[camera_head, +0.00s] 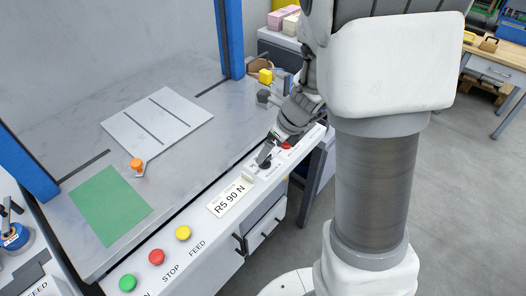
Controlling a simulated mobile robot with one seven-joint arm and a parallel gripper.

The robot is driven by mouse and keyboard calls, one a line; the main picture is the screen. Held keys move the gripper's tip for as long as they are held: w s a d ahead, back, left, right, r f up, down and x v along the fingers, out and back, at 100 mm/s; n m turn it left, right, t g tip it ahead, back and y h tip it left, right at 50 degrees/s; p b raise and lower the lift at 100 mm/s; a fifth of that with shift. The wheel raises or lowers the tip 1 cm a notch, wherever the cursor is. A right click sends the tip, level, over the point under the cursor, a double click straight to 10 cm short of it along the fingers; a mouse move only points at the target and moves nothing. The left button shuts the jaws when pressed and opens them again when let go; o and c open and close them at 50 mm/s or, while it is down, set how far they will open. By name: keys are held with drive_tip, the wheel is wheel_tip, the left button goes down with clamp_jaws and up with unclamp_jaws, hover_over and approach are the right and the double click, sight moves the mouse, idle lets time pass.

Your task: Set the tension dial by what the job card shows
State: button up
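The job card (231,196) is a pale strip lying on the front control panel and reads "R5 90 N". My gripper (267,157) reaches down to the panel just beyond the card, its dark fingers pointing at a small dark part there. That dark part (265,165) appears to be the tension dial, on a white plate. The fingers and the small size hide its pointer and scale, and I cannot tell whether the fingers touch it or how far they are apart.
Green (127,283), red (156,257) and yellow (183,233) buttons line the panel, with "STOP" and "FEED" labels. A red part (287,145) sits close to my gripper. The bed holds a green sheet (110,207), a slotted plate (156,121) and an orange knob (137,165). Blue posts (231,38) flank it.

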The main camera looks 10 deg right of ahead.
sight(267, 158)
drive_tip(key=shift+b+x, duration=0.75)
drive_tip(key=shift+x, duration=1.55)
drive_tip(key=shift+s, duration=0.1)
drive_tip(key=shift+c, duration=0.2)
drive_tip(key=c, duration=1.3)
drive_tip(key=shift+c, duration=0.2)
